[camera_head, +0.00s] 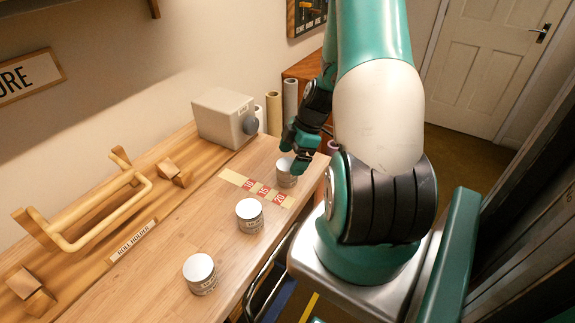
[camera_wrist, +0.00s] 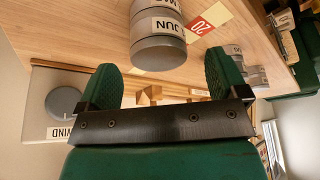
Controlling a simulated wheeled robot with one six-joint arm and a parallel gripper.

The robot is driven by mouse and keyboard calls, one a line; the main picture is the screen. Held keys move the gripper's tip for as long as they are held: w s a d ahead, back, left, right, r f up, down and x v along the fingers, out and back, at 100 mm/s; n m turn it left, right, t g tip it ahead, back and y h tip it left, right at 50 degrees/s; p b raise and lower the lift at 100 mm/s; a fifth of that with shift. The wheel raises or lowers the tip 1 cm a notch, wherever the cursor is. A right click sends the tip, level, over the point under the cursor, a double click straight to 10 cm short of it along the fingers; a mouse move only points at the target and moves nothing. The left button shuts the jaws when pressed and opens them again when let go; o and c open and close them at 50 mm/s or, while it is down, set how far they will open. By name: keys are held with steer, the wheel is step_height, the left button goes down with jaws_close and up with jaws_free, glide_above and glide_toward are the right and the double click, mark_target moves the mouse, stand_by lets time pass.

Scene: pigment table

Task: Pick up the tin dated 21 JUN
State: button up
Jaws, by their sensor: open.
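Three grey tins with pale labels stand on the wooden table in the head view. One (camera_head: 286,175) is at the marked strip, one (camera_head: 249,216) is in the middle, and one (camera_head: 200,274) is nearest the front. Their dates are too small to read there. My gripper (camera_head: 298,150) is at the strip tin, partly covering it. In the wrist view, my open gripper (camera_wrist: 163,75) has a tin (camera_wrist: 158,50) just ahead, between the directions of its fingers. Its label shows JUN; I cannot make out the day. Nothing is held.
A grey box (camera_head: 222,118) with a round knob stands at the back. A wooden roll holder (camera_head: 100,215) lies along the left. Rolls (camera_head: 274,113) stand behind the table.

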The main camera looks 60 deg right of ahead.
mark_target(287, 164)
steer(key=shift+p+x, duration=0.35)
steer(key=shift+x, duration=1.35)
steer(key=shift+w+r, duration=0.1)
steer(key=c, duration=1)
steer(key=shift+r, duration=0.1)
